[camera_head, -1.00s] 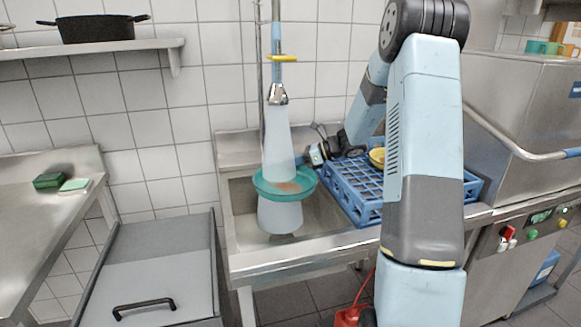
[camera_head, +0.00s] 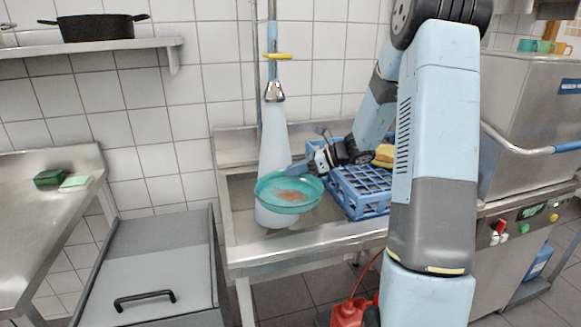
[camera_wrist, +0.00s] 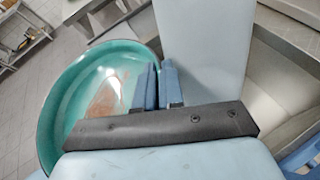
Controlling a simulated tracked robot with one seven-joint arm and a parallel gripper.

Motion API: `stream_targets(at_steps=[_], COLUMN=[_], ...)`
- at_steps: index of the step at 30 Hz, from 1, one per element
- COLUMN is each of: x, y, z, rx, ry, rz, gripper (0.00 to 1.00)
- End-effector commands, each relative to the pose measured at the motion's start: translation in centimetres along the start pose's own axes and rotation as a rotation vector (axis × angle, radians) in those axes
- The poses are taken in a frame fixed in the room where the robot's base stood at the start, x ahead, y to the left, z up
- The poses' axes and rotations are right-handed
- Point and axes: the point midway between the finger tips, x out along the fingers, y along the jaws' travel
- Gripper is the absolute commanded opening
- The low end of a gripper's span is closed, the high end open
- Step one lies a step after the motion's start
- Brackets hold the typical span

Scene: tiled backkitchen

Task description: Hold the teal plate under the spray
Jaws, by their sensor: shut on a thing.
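The teal plate (camera_head: 265,188) is a round, shallow dish with a reddish-brown smear on its inner face. It is held over the sink, its face turned somewhat to the camera. My gripper (camera_head: 310,167) is shut on its back right rim. The wrist view shows both blue fingers (camera_wrist: 155,88) at the rim and the smeared plate (camera_wrist: 72,78). The spray (camera_head: 273,135) falls as a pale cone from the metal nozzle (camera_head: 274,92). It passes behind the plate and shows again below it. In the wrist view the spray (camera_wrist: 203,45) stands beside the plate.
The steel sink (camera_head: 240,215) lies below. A blue dish rack (camera_head: 362,205) with a yellow item (camera_head: 384,155) is close right of the plate. A steel dishwasher (camera_head: 530,110) stands farther right. Sponges (camera_head: 75,182) lie on the left counter. A pot (camera_head: 95,28) is on the shelf.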

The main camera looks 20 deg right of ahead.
Motion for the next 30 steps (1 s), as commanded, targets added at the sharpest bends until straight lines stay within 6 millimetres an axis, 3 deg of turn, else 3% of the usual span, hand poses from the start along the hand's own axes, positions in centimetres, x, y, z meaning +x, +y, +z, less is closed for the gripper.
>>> stream_targets(at_steps=[15, 30], x=[-1.7, -1.9], y=[4.4, 4.8], z=[-1.4, -1.5], rx=[0.000, -0.001], ry=[0.000, 0.000], rz=[-0.001, -0.001], gripper=[0.00, 0.00])
